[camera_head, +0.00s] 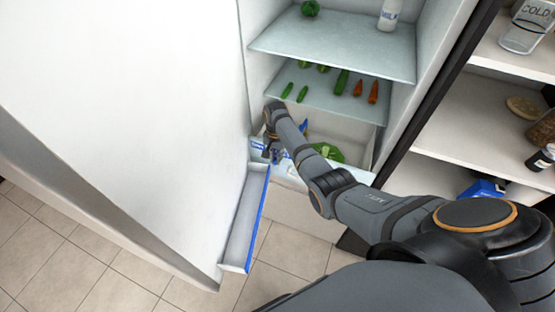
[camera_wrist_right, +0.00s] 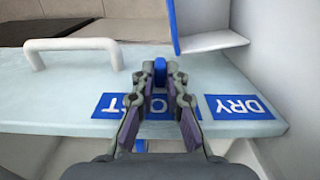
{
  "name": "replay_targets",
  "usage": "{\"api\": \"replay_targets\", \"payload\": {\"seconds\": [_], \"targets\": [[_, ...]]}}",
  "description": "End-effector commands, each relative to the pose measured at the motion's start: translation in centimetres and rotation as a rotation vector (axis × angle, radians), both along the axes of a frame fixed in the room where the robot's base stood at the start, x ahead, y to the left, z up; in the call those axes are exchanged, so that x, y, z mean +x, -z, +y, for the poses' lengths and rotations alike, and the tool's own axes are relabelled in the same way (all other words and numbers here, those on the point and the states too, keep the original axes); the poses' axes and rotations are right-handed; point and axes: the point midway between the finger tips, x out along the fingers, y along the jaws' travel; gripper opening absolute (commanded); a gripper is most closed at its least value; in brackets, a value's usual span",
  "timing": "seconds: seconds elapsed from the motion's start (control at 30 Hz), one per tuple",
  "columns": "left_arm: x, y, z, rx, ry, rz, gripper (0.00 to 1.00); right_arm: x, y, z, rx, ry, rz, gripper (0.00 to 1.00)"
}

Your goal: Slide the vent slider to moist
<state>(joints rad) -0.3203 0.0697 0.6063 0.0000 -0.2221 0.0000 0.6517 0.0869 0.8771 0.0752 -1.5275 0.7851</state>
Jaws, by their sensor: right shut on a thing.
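The vent slider is a small blue knob (camera_wrist_right: 160,72) on the pale drawer top in the right wrist view. My right gripper (camera_wrist_right: 160,82) is shut on it, fingers on both sides. A blue label, partly hidden behind the fingers, shows upside-down letters that fit MOIST (camera_wrist_right: 112,105). A blue DRY label (camera_wrist_right: 238,107), also upside down, lies right of the fingers. The knob stands in line with the partly hidden label, left of DRY. In the head view my right gripper (camera_head: 272,152) reaches into the open fridge at the drawer (camera_head: 283,172). My left gripper is not in view.
A white handle (camera_wrist_right: 72,44) is on the drawer at left. In the head view, a blue-edged door bin (camera_head: 246,215) hangs close below the gripper. Fridge shelves (camera_head: 330,50) with vegetables are above; the open door (camera_head: 140,100) stands at left.

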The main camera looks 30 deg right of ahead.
Motion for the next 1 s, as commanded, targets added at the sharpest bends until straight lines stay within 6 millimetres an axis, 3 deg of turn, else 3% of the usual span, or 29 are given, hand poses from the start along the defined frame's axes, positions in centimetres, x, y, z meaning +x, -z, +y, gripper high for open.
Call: {"api": "replay_targets", "payload": {"seconds": [0.17,0.2,0.23,0.37,0.57,0.67,0.77,1.0], "targets": [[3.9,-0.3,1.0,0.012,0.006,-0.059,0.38,-0.5,0.5,-0.4,-0.009,0.002,0.013,0.00],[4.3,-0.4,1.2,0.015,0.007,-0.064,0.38,-0.5,0.5,-0.4,-0.009,0.002,0.013,0.13],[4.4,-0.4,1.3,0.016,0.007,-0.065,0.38,-0.5,0.5,-0.4,-0.009,0.002,0.013,0.17],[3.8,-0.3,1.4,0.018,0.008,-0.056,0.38,-0.4,0.4,-0.4,-0.009,0.002,0.011,0.35],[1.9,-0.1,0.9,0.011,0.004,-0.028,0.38,-0.3,0.3,-0.3,-0.007,0.002,0.007,0.35],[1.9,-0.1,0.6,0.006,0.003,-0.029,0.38,-0.2,0.2,-0.3,-0.006,0.002,0.005,0.35],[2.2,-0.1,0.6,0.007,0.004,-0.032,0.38,-0.1,-0.8,-0.3,-0.006,0.002,0.002,0.35],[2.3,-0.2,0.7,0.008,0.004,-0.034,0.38,-0.2,-6.5,-0.4,-0.007,0.002,0.000,0.35]]}}
